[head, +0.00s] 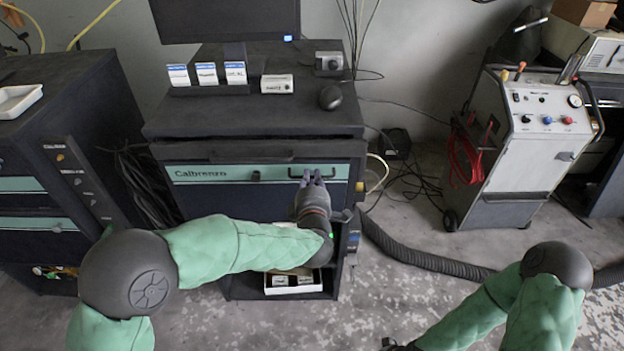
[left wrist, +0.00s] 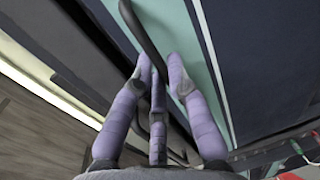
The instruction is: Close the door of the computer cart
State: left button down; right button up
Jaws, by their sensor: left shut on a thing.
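The computer cart (head: 245,121) stands in the middle of the head view, dark with a monitor on top. Its door (head: 215,174) has a teal band with lettering, a small round lock and a black bar handle (head: 318,173) near the right end. Below the door front, an open space with a white box (head: 294,283) shows. My left gripper (head: 311,178) is shut on the handle. In the left wrist view its purple fingers (left wrist: 160,75) close around the black handle bar (left wrist: 143,32). My arm hides part of the door. My right gripper is mostly cut off at the bottom edge.
A dark cabinet (head: 75,110) stands close on the left. A white wheeled machine (head: 530,150) with red cable stands at the right. A black corrugated hose (head: 425,258) and loose cables lie on the floor right of the cart. Some floor in front is clear.

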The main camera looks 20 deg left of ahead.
pick_arm(q)
jog(key=shift+w+a+r+g+p, duration=0.15)
jog(key=shift+w+g+p, duration=0.1)
jog(key=shift+w+p, duration=0.25)
jog(key=shift+w+a+r+g+p, duration=0.15)
jog(key=shift+w+g+p, duration=0.1)
jog(key=shift+w+p, duration=0.15)
jog(key=c, duration=1.3)
grip_release()
jog(key=shift+w, duration=0.1)
jog(key=shift+o, duration=0.4)
jog(key=shift+w+f, duration=0.1)
jog(key=shift+s, duration=0.2)
jog(key=v, duration=1.1)
jog(key=shift+s, duration=0.35)
